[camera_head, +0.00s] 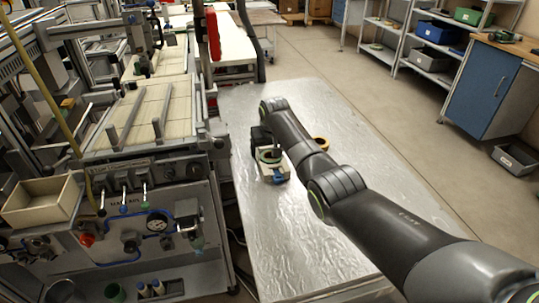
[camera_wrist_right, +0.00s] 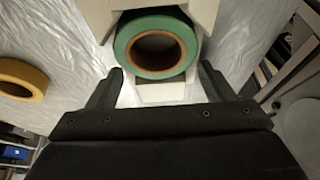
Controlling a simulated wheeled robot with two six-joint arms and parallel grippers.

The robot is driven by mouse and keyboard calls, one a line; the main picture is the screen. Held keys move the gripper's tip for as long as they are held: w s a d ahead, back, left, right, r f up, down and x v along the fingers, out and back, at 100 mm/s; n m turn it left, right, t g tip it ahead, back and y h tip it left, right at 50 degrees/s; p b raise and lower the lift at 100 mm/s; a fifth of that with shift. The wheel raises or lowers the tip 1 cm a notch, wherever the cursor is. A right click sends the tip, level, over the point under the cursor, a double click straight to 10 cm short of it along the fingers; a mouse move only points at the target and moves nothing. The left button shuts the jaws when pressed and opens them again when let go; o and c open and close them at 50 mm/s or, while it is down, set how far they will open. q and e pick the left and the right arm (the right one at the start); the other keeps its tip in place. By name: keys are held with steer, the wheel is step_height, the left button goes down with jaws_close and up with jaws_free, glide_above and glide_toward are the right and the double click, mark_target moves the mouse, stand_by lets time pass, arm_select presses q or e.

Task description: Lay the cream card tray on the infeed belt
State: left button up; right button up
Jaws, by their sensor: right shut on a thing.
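The cream card tray (camera_head: 264,178) is on or just above the metal table; any gap beneath it cannot be made out. In the head view my right arm hides part of the tray. The infeed belt (camera_head: 150,105) looks to be the cream surface on the machine at left. My left gripper is out of view.
A yellow-orange tape reel (camera_wrist_right: 22,78) lies on the metal table (camera_head: 300,245) beside the tray, partly behind my arm in the head view. Machine rails and posts (camera_head: 160,115) stand over the belt. An open beige bin (camera_head: 40,203) is at far left. The table's near part is clear.

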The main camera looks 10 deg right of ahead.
step_height(320, 180, up, 12)
steer(key=p, duration=0.2)
